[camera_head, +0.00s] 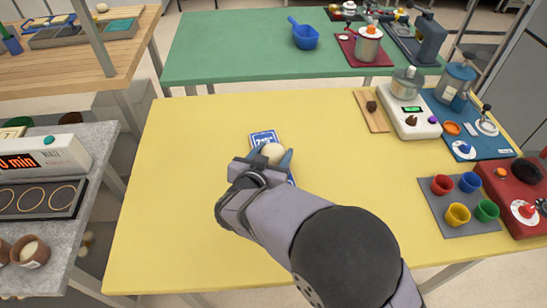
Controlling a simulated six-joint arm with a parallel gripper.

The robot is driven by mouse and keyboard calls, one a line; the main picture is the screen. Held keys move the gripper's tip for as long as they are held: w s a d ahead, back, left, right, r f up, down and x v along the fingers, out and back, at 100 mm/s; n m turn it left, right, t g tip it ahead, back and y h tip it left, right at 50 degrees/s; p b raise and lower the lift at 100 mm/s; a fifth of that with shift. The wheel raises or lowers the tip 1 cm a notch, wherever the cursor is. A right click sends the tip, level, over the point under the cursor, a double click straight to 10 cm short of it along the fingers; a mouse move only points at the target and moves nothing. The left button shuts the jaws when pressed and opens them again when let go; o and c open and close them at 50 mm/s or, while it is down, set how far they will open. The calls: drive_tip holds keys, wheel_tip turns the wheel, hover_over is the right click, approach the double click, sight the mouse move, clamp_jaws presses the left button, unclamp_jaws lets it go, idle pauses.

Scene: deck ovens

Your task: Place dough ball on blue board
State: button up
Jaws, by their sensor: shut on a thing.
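The dough ball (272,153) is a pale, cream-coloured ball held between the fingers of my gripper (270,160). My gripper is shut on it, over the middle of the yellow table. The blue board (263,137) is a small blue rectangle with pale lettering, lying on the table. Its far end shows just beyond the dough ball, and a blue edge shows at the near right of the fingers. The gripper hides most of the board. I cannot tell whether the dough ball touches the board or is above it.
The yellow table (180,200) is clear to the left. At its right stand a scale-like machine (411,121), a wooden board (371,111), a grey tray (437,214) of coloured cups and a red machine (515,195). A green table (230,50) stands behind.

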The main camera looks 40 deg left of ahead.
drive_tip(key=shift+f, duration=1)
drive_tip(key=shift+f, duration=0.2)
drive_tip(key=o, duration=1.1)
drive_tip(key=shift+c, duration=0.2)
drive_tip(key=shift+r, duration=0.1)
drive_tip(key=shift+r, duration=0.15)
drive_tip(key=v, duration=1.2)
